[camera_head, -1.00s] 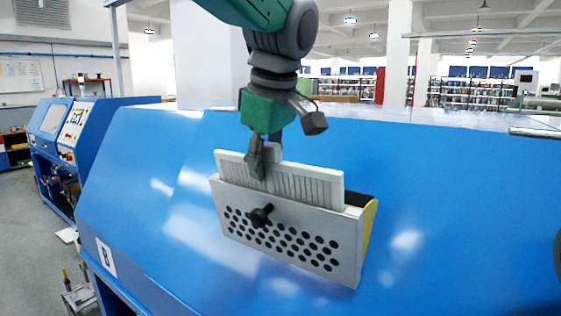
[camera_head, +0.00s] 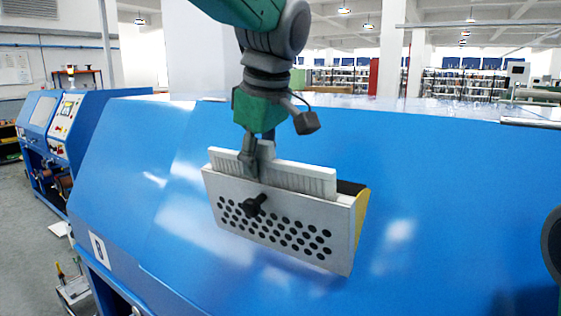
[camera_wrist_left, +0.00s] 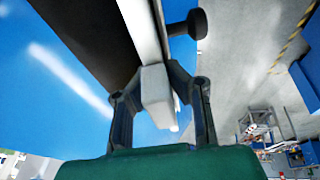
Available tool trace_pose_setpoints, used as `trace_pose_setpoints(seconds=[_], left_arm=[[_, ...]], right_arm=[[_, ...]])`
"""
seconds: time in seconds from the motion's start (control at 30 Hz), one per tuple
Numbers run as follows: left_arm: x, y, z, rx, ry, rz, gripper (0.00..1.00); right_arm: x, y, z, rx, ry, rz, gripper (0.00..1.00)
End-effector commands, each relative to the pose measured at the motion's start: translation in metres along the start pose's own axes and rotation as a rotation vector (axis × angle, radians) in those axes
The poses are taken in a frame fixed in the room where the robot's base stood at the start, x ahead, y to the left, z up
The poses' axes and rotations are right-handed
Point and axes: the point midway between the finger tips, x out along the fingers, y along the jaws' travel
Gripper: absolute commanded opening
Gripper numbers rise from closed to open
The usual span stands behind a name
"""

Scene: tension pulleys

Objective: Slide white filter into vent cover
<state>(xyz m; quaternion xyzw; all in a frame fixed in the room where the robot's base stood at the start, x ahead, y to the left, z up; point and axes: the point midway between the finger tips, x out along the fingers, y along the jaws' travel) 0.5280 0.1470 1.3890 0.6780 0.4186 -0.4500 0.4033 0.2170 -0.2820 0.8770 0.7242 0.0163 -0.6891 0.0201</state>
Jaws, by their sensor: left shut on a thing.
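The white filter (camera_head: 300,178) is a pleated panel standing partly inside the vent cover (camera_head: 285,228), with its upper part showing above the front plate. The vent cover is a light grey box front with black round holes, a black knob (camera_head: 254,205) and a yellow right side. It sits on the sloping blue machine face. My left gripper (camera_head: 252,172) comes down from above and is shut on the filter's top edge, left of its middle. In the left wrist view the fingers (camera_wrist_left: 158,90) close on a white block-like part of it. My right gripper is not in view.
The blue machine surface (camera_head: 440,200) around the cover is clear. A dark round part (camera_head: 553,242) shows at the right edge. Another blue machine (camera_head: 60,120) stands at the far left, and a small cart (camera_head: 75,290) is at the lower left.

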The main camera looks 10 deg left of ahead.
Motion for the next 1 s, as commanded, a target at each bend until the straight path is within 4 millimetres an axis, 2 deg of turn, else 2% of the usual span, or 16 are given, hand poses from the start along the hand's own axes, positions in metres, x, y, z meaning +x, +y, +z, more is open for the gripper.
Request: trace_pose_setpoints(seconds=[0.37,0.7,1.0], left_arm=[[0.0,0.0,0.0,0.0,0.0,0.004,0.0],[0.01,0.0,0.003,0.0,0.001,0.003,0.0],[0.009,0.0,0.002,0.0,0.0,0.002,0.0]], right_arm=[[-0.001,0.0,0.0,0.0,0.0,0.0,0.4],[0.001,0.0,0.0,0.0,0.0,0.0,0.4],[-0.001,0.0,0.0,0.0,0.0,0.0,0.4]])
